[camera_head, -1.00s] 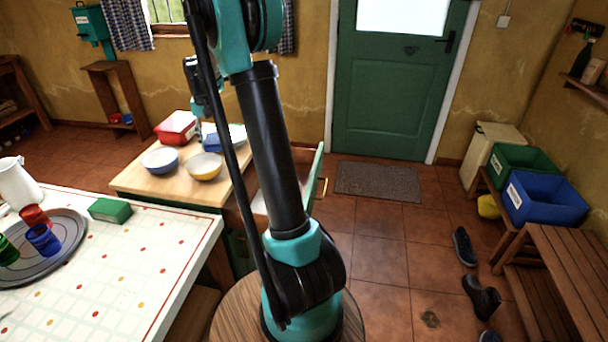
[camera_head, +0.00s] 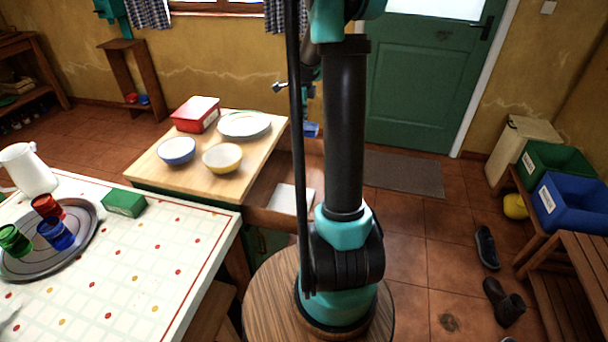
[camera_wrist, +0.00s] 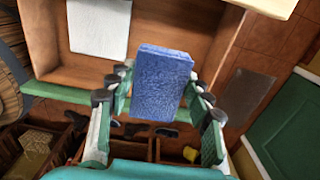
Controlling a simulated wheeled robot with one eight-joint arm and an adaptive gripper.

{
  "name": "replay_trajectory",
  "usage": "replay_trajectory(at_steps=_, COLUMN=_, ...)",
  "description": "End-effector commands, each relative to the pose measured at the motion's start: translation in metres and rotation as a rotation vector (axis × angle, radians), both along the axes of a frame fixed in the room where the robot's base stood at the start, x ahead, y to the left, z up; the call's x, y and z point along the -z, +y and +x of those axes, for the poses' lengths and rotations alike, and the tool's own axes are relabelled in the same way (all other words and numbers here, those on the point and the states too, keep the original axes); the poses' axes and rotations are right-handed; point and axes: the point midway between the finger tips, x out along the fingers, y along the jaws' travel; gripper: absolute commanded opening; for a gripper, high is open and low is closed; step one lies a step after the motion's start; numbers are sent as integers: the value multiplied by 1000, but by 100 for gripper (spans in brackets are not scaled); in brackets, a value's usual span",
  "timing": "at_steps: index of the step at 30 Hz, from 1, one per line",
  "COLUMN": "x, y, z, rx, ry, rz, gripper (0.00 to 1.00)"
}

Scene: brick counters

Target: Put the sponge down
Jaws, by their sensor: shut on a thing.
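The blue sponge (camera_wrist: 160,85) is between the fingers of my gripper (camera_wrist: 165,98) in the wrist view, held up in the air. My gripper is shut on it. Below and beyond the sponge is an open wooden drawer (camera_wrist: 175,30) with a flat white item (camera_wrist: 98,27) inside. In the head view the sponge (camera_head: 311,130) shows as a small blue patch right of the wooden counter (camera_head: 150,172), partly hidden by my arm. The drawer (camera_head: 262,217) juts out from that counter, and its white item (camera_head: 290,198) is partly hidden too.
On the wooden counter stand a red container (camera_head: 196,114), a plate (camera_head: 243,125), a blue bowl (camera_head: 177,150) and a yellow bowl (camera_head: 222,157). The tiled table (camera_head: 130,270) holds a tray with cups, a white jug (camera_head: 30,170) and a green box (camera_head: 123,203). Floor near the door mat (camera_head: 402,175) is clear.

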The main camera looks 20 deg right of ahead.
Motion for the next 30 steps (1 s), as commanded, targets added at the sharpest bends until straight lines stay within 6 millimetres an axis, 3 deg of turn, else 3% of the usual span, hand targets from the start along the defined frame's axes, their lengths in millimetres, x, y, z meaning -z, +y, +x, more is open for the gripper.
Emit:
replay_trajectory(at_steps=5, x=31, y=-1, z=0, rx=12, ry=0, rz=0, gripper=17)
replay_trajectory(at_steps=18, x=135, y=0, z=0, rx=9, ry=0, rz=0, gripper=17)
replay_trajectory(at_steps=30, x=171, y=0, z=0, rx=9, ry=0, rz=0, gripper=17)
